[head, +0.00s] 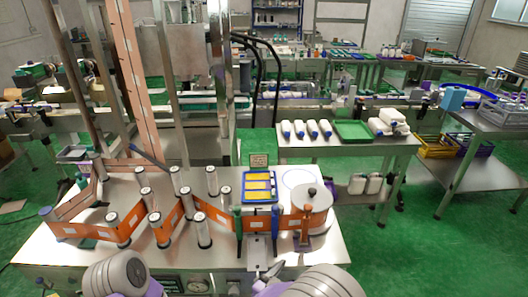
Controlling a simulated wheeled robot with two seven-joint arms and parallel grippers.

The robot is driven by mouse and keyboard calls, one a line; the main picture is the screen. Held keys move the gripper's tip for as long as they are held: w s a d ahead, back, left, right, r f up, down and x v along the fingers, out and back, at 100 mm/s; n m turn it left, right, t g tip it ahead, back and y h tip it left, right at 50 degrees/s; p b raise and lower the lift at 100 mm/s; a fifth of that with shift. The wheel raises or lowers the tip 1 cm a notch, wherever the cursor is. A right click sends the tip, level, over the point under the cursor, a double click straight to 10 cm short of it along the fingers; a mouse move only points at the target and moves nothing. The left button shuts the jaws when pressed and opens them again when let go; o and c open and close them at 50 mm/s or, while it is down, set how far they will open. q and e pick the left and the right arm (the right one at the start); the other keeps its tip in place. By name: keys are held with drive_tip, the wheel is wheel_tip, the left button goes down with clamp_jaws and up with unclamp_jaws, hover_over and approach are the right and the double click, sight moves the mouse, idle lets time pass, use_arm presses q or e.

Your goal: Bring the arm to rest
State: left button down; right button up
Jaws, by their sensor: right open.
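My right arm (318,284) comes in at the bottom edge, with its grey rounded link in view. My right gripper (268,271) is small and partly cut off, just in front of the sleeve applicator's table (130,256). It is open and I see nothing between its fingers. My left arm (115,274) shows only as a grey rounded link at the bottom left. My left gripper is not in view.
An orange printed web (185,218) runs around several upright metal rollers (203,229) to a round reel (312,211). A blue tray with yellow pieces (260,186) lies behind. A side table (345,141) holds several white bottles (313,129) and a green tray (354,131).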

drive_tip(key=s+d+f+n+g+y, duration=0.1)
drive_tip(key=d+f+n+g+y, duration=0.2)
drive_tip(key=f, duration=0.8)
drive_tip(key=d+f+g+y, duration=0.15)
drive_tip(key=f+y, duration=0.35)
drive_tip(key=f, duration=0.6)
drive_tip(key=s+f+g+y, duration=0.3)
drive_tip(key=s+g, duration=0.1)
drive_tip(key=s, duration=0.4)
drive_tip(key=s+a+f+n+g+y, duration=0.1)
drive_tip(key=s+f+g+y, duration=0.1)
drive_tip(key=s+f+g, duration=0.2)
drive_tip(key=s, duration=0.3)
drive_tip(key=shift+s+a+f+y, duration=0.25)
drive_tip(key=shift+s+f+y, duration=0.05)
drive_tip(key=shift+s+y, duration=0.1)
